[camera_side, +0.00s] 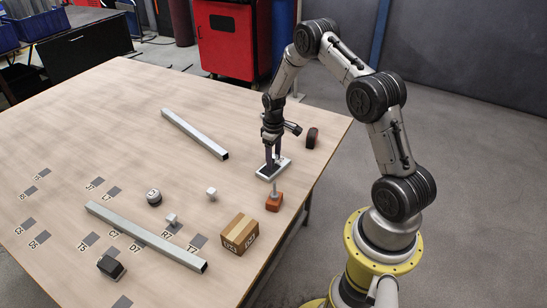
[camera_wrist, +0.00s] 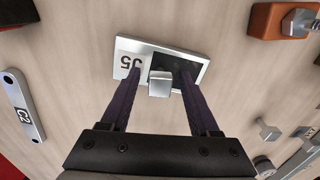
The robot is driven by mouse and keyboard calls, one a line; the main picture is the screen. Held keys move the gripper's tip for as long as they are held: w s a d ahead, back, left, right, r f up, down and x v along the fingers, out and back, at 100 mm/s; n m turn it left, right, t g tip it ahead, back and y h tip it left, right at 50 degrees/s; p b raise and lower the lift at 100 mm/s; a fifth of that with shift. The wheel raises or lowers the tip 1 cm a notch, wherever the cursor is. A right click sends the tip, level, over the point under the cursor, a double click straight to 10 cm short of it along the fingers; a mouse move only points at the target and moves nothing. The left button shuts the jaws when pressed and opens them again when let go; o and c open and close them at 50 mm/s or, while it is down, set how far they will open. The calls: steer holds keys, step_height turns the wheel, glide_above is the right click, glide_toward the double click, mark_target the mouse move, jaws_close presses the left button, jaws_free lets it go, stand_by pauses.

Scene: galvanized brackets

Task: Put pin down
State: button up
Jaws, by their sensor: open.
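The pin (camera_wrist: 160,84), a small silver piece with a square head, is between my fingers in the wrist view. Below it is a pale plate (camera_wrist: 128,62) marked J5 with a dark square; the pin appears to be at that square's edge. Whether its foot touches the plate is hidden. My gripper (camera_wrist: 160,80) is open, with one dark finger on each side of the pin and visible gaps. In the side view my gripper (camera_side: 272,164) points down at the plate (camera_side: 265,173), and its fingers largely hide the pin.
An orange block (camera_side: 274,202) with a bolt-like piece stands close in front of the plate. A cardboard box (camera_side: 239,234), two metal bars (camera_side: 195,133) and small pale pieces (camera_side: 211,193) lie on the table. A grey bracket (camera_wrist: 25,105) marked C2 is left in the wrist view.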

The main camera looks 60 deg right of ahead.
steer(key=shift+r, duration=0.1)
steer(key=s+a+r+t, duration=0.1)
steer(key=a+r, duration=0.2)
steer(key=r, duration=0.7)
steer(key=a+r, duration=0.3)
steer(key=r, duration=0.8)
steer(key=s+a+r+t, duration=0.2)
steer(key=s+a+r, duration=0.4)
steer(key=a+r, duration=0.25)
steer(key=s+a+r+t, duration=0.1)
steer(key=s+a, duration=0.3)
steer(key=s, duration=0.4)
steer(key=s+a+r+t, duration=0.1)
steer(key=s+a+r, duration=0.1)
steer(key=s+a, duration=0.3)
steer(key=s, duration=0.4)
steer(key=shift+r+t, duration=0.25)
steer(key=shift+t, duration=0.05)
